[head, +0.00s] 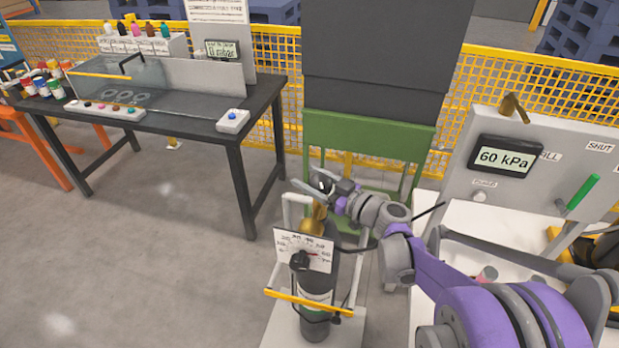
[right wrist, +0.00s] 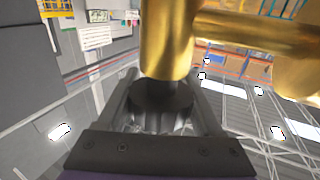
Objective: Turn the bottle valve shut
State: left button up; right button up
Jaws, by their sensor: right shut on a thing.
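The gas bottle (head: 315,318) is a dark cylinder standing upright on a small white trolley. My right gripper is shut on the handwheel. My left gripper is not in view.
A panel (head: 540,165) with a display reading 60 kPa and a green lever (head: 583,192) stands at the right. A dark workbench (head: 180,112) with bottles stands at the back left. A green stand (head: 365,140) is behind the bottle. The floor at the left is clear.

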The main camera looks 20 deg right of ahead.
aim_at(326, 191)
jog(key=m+h, duration=0.1)
jog(key=m+t+h+p, duration=0.1)
jog(key=h, duration=0.2)
jog(key=shift+w+d+r+m+t, duration=0.15)
jog(key=shift+d+m+t, duration=0.1)
jog(key=shift+m+t, duration=0.15)
jog(key=shift+d+m+h+p, duration=0.3)
jog(key=shift+m+h+p, duration=0.55)
jog(key=shift+h, duration=0.35)
jog(key=o, duration=1.4)
jog(key=shift+c, duration=0.2)
jog(key=s, duration=0.5)
jog(key=s+d, duration=0.1)
jog(key=s, duration=0.1)
jog(key=shift+s, duration=0.25)
